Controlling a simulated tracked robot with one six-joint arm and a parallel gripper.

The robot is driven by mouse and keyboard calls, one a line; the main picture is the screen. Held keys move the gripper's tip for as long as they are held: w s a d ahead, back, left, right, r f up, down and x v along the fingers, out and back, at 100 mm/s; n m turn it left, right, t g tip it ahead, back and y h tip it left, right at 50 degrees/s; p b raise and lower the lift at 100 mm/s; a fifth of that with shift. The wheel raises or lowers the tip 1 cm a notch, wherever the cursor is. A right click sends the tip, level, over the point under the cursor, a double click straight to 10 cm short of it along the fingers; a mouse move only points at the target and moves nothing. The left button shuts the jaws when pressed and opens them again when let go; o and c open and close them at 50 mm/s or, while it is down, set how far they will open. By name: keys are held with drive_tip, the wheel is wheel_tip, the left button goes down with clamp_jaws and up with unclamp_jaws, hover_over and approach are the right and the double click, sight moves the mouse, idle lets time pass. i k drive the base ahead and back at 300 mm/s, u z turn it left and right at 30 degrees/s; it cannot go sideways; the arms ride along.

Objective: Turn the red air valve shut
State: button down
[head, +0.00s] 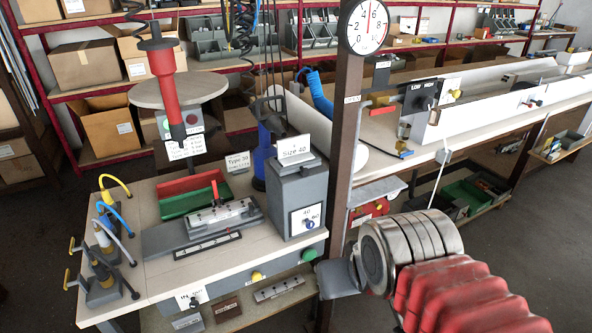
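A small red lever handle (382,110) sticks out to the right of the dark post, just above the long bench; it looks like the red air valve. It lies roughly level, and its body is partly hidden behind the post. A small label (352,99) is on the post beside it. A round pressure gauge (363,26) tops the post, its needle pointing up near 6. My gripper (338,278) is at the lower middle, a grey end beyond my metal wrist. It is well below the red handle and apart from it. Its fingers are not clear.
That bench holds a grey box machine (296,205), a clamp fixture with another red lever (215,192) and hoses. A blue tool (320,95) hangs left of the red handle. Open floor lies right.

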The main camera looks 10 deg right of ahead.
sight(387, 109)
drive_tip(key=z, duration=0.05)
drive_tip(key=i, duration=1)
drive_tip(key=u, duration=0.05)
